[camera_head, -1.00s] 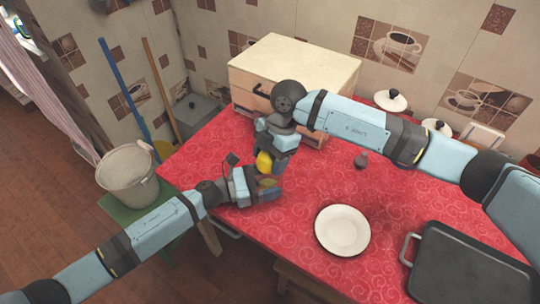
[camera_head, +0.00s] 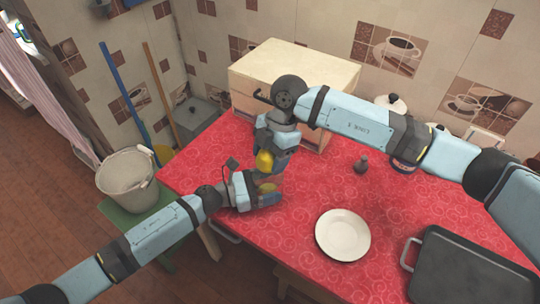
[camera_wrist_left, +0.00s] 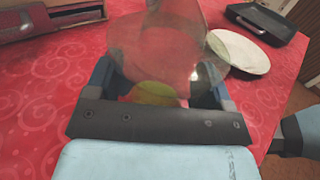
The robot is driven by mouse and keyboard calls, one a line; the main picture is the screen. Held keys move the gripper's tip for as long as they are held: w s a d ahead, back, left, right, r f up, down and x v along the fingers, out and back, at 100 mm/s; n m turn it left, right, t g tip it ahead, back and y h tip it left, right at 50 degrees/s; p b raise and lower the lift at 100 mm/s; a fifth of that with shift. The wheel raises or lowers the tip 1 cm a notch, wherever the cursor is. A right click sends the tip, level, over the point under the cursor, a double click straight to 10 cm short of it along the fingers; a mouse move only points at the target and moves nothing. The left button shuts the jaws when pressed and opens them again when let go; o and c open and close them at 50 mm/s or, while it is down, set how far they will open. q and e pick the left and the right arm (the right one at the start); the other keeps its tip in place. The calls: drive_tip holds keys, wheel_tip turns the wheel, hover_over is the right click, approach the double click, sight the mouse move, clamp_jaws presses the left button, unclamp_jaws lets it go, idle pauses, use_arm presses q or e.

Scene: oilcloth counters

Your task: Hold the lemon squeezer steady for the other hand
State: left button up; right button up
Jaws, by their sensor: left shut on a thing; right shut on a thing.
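My left gripper (camera_head: 268,194) is low over the red cloth near the counter's left edge. In the left wrist view, a see-through, reddish, rounded piece, which appears to be the lemon squeezer (camera_wrist_left: 175,40), stands between its fingers, with a yellow-green part below. In the head view the squeezer shows only as a small yellow patch (camera_head: 267,188). My right gripper (camera_head: 274,160) is just above, pointing down, shut on a yellow lemon (camera_head: 265,161). The fingers hide much of both things. I cannot tell whether lemon and squeezer touch.
A wooden box (camera_head: 292,70) stands behind the grippers. A small dark grey object (camera_head: 361,165) and a white plate (camera_head: 342,234) are to the right, with a black pan (camera_head: 470,268) beyond. A bucket (camera_head: 126,175) stands left of the counter. Cloth around the plate is clear.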

drive_tip(key=shift+f, duration=0.2)
drive_tip(key=shift+f, duration=0.95)
drive_tip(key=shift+r, duration=0.1)
drive_tip(key=shift+r, duration=0.95)
drive_tip(key=shift+f, duration=0.15)
idle(0.3)
drive_tip(key=shift+f, duration=0.9)
drive_tip(key=shift+r, duration=1.05)
